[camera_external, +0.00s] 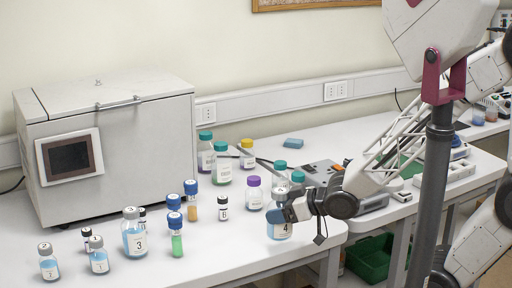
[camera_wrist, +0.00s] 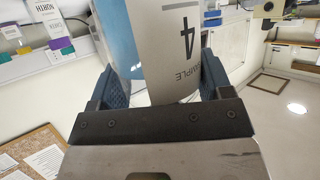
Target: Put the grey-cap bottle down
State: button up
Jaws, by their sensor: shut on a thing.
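The grey-cap bottle (camera_external: 283,228) holds blue liquid and has a white label with the number 4. My gripper (camera_external: 284,212) is shut on it, near the right front part of the white table. The bottle looks upright; I cannot tell whether its base touches the table. In the wrist view the label with "SAMPLE 4" (camera_wrist: 182,55) shows upside down between the two dark blue fingers of my gripper (camera_wrist: 155,90). The gripper hides part of the bottle's upper half in the external view.
A grey-capped bottle marked 3 (camera_external: 134,240), small bottles and blue-capped vials (camera_external: 177,238) stand to the left. A purple-capped bottle (camera_external: 254,194) and teal-capped bottles (camera_external: 222,165) stand behind. A large grey oven (camera_external: 120,160) fills the back left. The table's front edge is close by.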

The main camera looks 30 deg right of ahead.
aim_at(280, 190)
jog(key=shift+r, duration=0.1)
dwell(0.5)
